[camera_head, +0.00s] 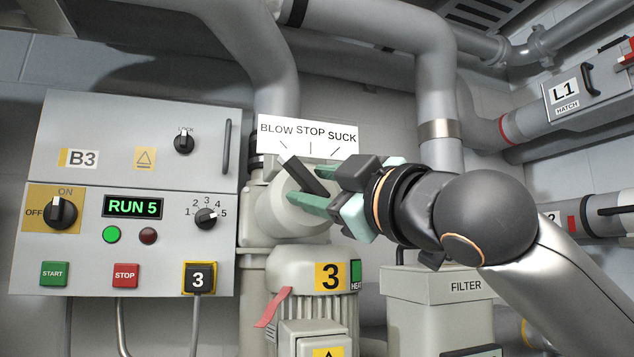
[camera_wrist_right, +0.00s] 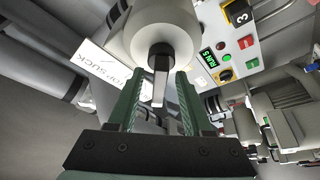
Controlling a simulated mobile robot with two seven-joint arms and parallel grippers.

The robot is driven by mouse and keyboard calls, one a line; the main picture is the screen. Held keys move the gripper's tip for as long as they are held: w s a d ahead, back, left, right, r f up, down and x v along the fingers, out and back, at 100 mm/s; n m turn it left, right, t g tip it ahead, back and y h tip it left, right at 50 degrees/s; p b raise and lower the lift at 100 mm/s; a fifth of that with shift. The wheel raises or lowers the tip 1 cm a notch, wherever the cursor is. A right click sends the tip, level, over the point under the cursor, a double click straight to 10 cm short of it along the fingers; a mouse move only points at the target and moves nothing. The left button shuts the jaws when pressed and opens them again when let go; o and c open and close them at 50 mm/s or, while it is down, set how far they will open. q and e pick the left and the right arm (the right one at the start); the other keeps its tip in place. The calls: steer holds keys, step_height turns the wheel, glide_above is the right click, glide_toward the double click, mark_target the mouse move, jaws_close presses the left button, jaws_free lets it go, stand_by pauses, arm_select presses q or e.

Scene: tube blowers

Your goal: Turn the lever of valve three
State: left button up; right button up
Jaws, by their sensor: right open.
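The black lever (camera_head: 306,176) of valve three sits on the pale round valve body (camera_head: 282,212), under a white plate (camera_head: 309,135) marked BLOW, STOP, SUCK. The lever slants up and left, its end near the BLOW mark. My right gripper (camera_head: 304,184) is open, with its green fingers on either side of the lever. In the right wrist view the lever (camera_wrist_right: 160,84) stands between the two fingers, with a visible gap on each side. Part of the lever is hidden by the fingers in the head view. My left gripper is not in view.
A control box (camera_head: 130,287) marked B3, reading RUN 5, is on the left. The blower motor (camera_head: 301,275) with a yellow 3 label is below the valve. A filter box (camera_head: 425,292) is lower right. Large grey pipes (camera_head: 437,90) run behind and above.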

jaws_close()
stand_by(0.5)
